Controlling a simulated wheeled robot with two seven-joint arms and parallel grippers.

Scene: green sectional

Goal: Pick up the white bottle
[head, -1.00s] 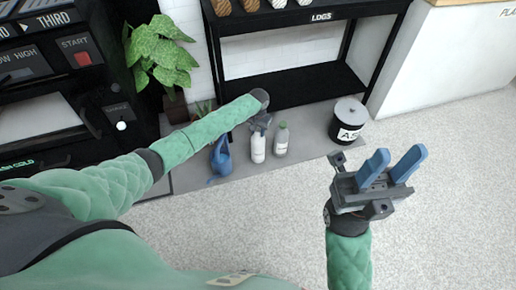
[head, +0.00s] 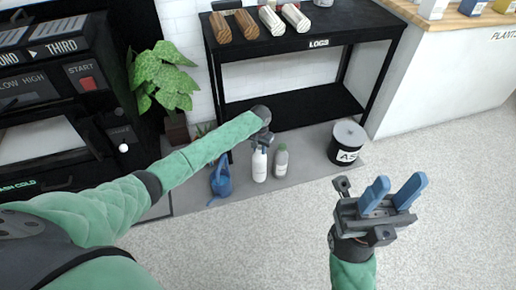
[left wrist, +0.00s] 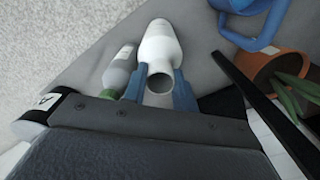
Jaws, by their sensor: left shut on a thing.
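The white bottle (head: 259,166) stands on the grey mat below the black shelf in the head view. In the left wrist view the white bottle (left wrist: 160,50) shows its open neck between the two blue fingers. My left gripper (head: 262,140) is at the top of the bottle, and in the left wrist view my left gripper (left wrist: 159,88) is shut on it. My right gripper (head: 389,200) is open and empty above the speckled floor at the right.
A grey bottle with a green cap (head: 281,161) stands close beside the white bottle. A blue watering can (head: 221,178) is on its left. A black ash bucket (head: 345,146) stands to the right. The black table (head: 318,42) is behind. The speckled floor in front is clear.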

